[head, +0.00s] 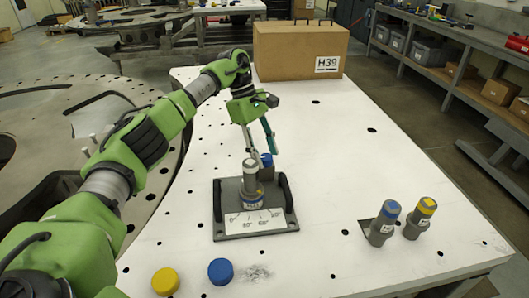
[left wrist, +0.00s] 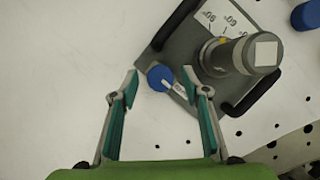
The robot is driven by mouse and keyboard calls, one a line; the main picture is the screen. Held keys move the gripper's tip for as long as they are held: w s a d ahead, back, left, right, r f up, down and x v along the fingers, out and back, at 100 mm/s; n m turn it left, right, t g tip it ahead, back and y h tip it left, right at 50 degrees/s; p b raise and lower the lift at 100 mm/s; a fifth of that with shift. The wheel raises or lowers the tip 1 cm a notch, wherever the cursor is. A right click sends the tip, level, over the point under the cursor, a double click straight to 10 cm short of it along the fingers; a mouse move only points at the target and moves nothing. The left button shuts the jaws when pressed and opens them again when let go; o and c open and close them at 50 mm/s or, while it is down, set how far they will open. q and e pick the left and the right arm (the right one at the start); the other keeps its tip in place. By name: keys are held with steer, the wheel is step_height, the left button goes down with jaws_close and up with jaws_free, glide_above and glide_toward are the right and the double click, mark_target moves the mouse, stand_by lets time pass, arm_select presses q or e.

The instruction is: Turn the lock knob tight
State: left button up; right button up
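The lock knob is a small blue cap with a white mark; it shows in the left wrist view (left wrist: 159,77) and behind the grey cylinder in the head view (head: 267,159). It sits at the edge of a dark grey plate (head: 228,193). A grey upright cylinder (head: 250,178) stands on the plate beside it, above a white label with a scale. My left gripper (head: 261,153) is open above the plate's far side. In the left wrist view its teal fingertips (left wrist: 161,84) are on either side of the knob, apart from it. My right gripper is not in view.
The plate has two dark side handles (head: 286,192). A yellow cap (head: 165,281) and a blue cap (head: 220,271) lie in front. Two grey cylinders, blue-topped (head: 384,223) and yellow-topped (head: 420,217), stand at right. A cardboard box (head: 300,50) is at the back. White table (head: 345,150) is clear right of the plate.

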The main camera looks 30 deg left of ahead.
arm_select(q)
steer(key=v, duration=1.2)
stand_by(0.5)
